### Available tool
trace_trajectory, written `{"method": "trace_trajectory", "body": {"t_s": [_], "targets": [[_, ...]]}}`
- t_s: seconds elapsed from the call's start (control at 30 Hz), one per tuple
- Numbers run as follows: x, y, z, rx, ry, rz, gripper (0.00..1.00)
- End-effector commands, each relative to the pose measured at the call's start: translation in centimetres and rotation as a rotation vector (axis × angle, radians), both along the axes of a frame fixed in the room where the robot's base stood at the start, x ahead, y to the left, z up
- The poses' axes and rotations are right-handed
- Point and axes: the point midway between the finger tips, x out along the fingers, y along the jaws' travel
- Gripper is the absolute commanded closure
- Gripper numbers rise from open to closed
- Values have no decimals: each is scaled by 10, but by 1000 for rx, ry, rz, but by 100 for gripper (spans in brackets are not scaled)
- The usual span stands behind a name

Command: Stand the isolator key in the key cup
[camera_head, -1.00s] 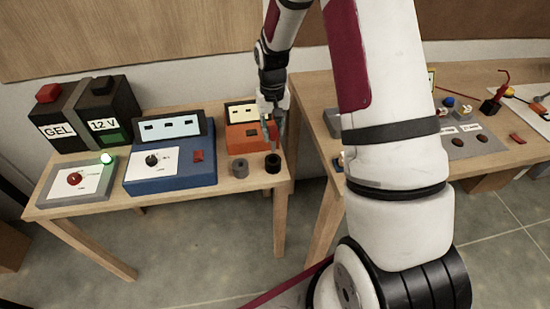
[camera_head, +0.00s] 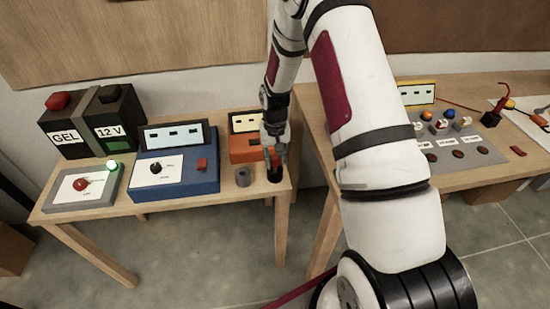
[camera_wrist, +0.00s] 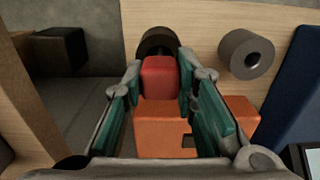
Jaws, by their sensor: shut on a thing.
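My gripper (camera_head: 274,150) is shut on the red isolator key (camera_head: 276,161), at the front right of the left table. In the wrist view, the key's red block (camera_wrist: 160,77) sits between the two green-padded fingers (camera_wrist: 160,65). A dark cup (camera_head: 274,176) stands directly under the key and shows just beyond it in the wrist view (camera_wrist: 157,40). The key's lower end is hidden, so I cannot tell whether it is inside the dark cup. A grey cup (camera_head: 243,177) stands to its left, clear of the gripper, with its hole visible in the wrist view (camera_wrist: 246,55).
An orange box (camera_head: 243,150) is close behind the gripper. A blue meter box (camera_head: 177,178), a grey box with a red knob (camera_head: 82,187) and a battery (camera_head: 90,122) stand left. A gap separates this table from the right one, which holds a grey switch panel (camera_head: 468,146).

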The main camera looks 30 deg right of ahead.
Motion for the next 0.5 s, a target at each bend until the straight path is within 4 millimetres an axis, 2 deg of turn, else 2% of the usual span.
{"method": "trace_trajectory", "body": {"t_s": [0.07,0.1,0.17,0.5], "targets": [[0,0,-3,0,0,0,100],[0,0,-2,0,0,0,65],[0,0,-2,0,0,0,54],[0,0,0,0,0,0,54]]}}
